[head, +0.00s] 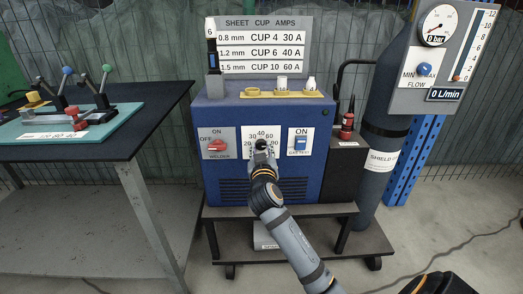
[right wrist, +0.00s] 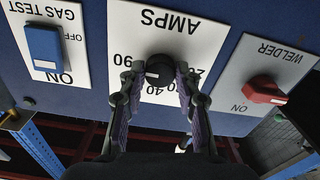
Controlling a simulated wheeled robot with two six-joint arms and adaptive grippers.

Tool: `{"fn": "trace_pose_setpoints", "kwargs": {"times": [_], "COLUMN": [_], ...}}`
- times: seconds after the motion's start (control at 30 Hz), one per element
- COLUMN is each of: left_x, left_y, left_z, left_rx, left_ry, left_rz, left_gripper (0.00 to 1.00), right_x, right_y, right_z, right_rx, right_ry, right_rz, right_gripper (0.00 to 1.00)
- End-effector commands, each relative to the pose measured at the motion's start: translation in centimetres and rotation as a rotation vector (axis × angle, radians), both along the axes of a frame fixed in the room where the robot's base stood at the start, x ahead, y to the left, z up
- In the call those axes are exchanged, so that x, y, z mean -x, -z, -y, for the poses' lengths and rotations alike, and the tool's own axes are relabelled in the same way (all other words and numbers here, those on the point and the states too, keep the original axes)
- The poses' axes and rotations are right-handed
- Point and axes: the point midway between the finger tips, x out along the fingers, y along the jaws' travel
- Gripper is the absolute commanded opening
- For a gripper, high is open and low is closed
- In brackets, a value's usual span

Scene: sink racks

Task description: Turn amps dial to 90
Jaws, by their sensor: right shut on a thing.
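The black amps dial (right wrist: 160,68) sits on a white AMPS plate (right wrist: 170,30), which appears upside down in the right wrist view. A small white mark shows on the knob's left side in that view; I cannot tell exactly which number it points to. The plate's 90 (right wrist: 123,60) is left of the knob there. My right gripper (right wrist: 160,82) is shut on the dial, one finger on each side. In the head view, my right gripper (head: 262,147) is at the blue welder's front and covers most of the dial. My left gripper is out of view.
The red welder switch (head: 217,145) and the blue gas test switch (head: 300,142) flank the dial closely. Cups stand on the welder's top (head: 250,92). A gas cylinder (head: 385,120) stands at the right and a dark table (head: 130,130) at the left.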

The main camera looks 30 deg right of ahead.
Motion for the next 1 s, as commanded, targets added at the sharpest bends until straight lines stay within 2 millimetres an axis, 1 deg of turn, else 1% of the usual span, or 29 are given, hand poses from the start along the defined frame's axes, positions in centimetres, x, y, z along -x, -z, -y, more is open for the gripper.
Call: {"fn": "trace_pose_setpoints", "kwargs": {"times": [0.1, 0.13, 0.27, 0.3, 0.53, 0.63, 0.9, 1.0], "left_x": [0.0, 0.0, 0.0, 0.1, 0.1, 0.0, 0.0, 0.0], "left_y": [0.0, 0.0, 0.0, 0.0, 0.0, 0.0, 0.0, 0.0], "left_z": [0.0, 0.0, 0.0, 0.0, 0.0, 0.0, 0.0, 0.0], "left_rx": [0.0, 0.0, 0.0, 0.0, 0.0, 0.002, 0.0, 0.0], "left_ry": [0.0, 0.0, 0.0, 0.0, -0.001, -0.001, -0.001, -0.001], "left_rz": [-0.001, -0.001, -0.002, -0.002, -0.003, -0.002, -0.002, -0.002], "left_gripper": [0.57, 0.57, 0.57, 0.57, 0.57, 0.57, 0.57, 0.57], "right_x": [0.0, 0.0, 0.0, 0.0, 0.0, 0.5, 4.8, 5.8], "right_y": [0.2, 0.2, 0.2, 0.1, 0.1, 0.1, 0.3, 0.2], "right_z": [0.0, 0.0, 0.0, 0.0, 0.0, -0.4, -3.0, -3.7], "right_rx": [-0.003, -0.003, -0.002, -0.002, -0.001, -0.002, -0.009, -0.006], "right_ry": [0.001, 0.001, 0.001, 0.001, 0.0, -0.002, -0.001, -0.001], "right_rz": [-0.004, -0.004, -0.003, -0.003, -0.001, -0.001, -0.003, -0.002], "right_gripper": [0.01, 0.37, 0.55, 0.56, 0.56, 0.56, 0.56, 0.56]}}
